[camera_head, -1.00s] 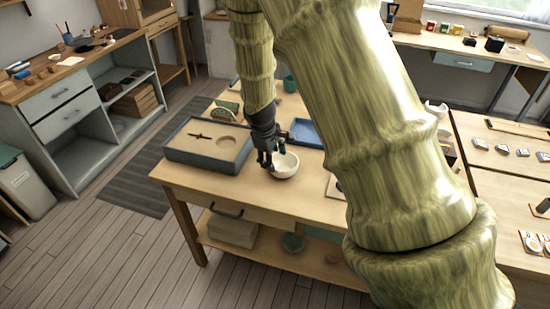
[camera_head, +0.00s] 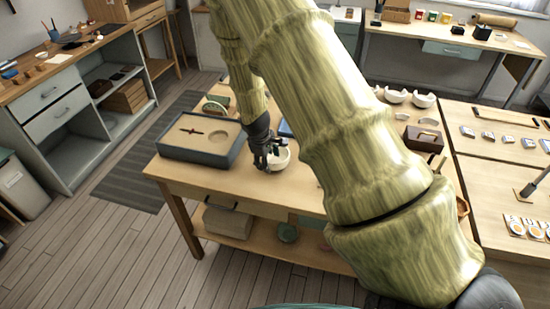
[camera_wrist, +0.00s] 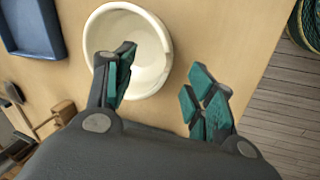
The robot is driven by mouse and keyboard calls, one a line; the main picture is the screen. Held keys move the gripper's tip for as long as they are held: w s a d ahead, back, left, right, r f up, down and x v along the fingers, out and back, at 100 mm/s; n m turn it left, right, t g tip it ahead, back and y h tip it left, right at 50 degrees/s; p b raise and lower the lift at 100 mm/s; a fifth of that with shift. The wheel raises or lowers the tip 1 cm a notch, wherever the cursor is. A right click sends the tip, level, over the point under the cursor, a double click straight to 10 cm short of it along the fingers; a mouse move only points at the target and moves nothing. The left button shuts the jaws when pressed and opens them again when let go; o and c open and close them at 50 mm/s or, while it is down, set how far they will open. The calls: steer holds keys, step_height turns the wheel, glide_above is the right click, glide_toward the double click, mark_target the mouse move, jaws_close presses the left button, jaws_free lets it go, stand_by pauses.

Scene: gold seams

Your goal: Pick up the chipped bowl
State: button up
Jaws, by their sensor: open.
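The bowl (camera_head: 281,158) is cream-white and stands upright on the wooden worktable (camera_head: 300,198). In the wrist view the bowl (camera_wrist: 150,55) shows from above, at upper left; no chip is clear. My gripper (camera_head: 268,166) is at the bowl's left side in the head view and partly hides it. In the wrist view my gripper (camera_wrist: 160,95) is open. One finger reaches over the bowl's inside and the other is outside, over bare tabletop, so the near rim lies between them. I cannot tell whether either finger touches it.
A grey tray (camera_head: 171,151) with a dark tool and a round recess lies left of the bowl. A blue tray (camera_wrist: 38,50) lies beyond it in the wrist view. Other white bowls (camera_head: 409,98) stand farther right. My arm hides much of the table.

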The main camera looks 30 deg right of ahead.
mark_target(275, 159)
steer(key=shift+p+x, duration=0.7)
steer(key=shift+x, duration=1.2)
steer(key=shift+d, duration=0.15)
steer(key=shift+r, duration=0.1)
steer(key=c, duration=1)
